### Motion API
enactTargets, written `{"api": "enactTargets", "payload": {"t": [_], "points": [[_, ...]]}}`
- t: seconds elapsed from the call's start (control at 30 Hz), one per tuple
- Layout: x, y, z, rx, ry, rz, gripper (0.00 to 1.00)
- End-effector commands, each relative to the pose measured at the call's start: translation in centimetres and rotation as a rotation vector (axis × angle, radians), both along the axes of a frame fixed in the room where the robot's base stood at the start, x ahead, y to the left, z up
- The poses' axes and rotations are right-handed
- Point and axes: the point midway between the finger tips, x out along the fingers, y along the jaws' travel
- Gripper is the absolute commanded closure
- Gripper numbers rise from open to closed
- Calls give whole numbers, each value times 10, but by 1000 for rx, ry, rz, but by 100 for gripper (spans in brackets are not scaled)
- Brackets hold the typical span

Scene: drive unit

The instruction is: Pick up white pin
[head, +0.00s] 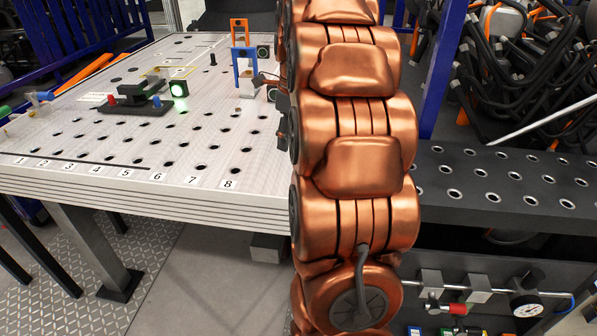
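A small white piece (247,89) stands on the perforated table, at the foot of a blue frame (249,62). It may be the white pin, but it is too small to be sure. My copper-coloured arm fills the middle of the head view and hides the table behind it. The end of my arm, with what looks like my gripper (268,82), juts out left of the arm, just right of the blue frame. Its fingers are mostly hidden, so I cannot tell whether it is open or holds anything.
The light table (110,165) has rows of holes, with numbers along its front edge. A dark fixture (135,100) with a green light is at left, and a black peg (212,59) stands behind. An orange frame (239,25) is at the back. A dark perforated bench (500,180) is at right.

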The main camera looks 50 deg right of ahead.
Motion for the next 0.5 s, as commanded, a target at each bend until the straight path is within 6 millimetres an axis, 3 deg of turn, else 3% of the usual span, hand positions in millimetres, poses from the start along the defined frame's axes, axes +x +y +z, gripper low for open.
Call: {"api": "enactTargets", "payload": {"t": [0.1, 0.2, 0.5], "points": [[1, -24, -2, 7, -10, -148, 46], [1, -34, -1, 10, -16, -213, 46], [3, -35, -20, 14, -13, -233, 46]]}}
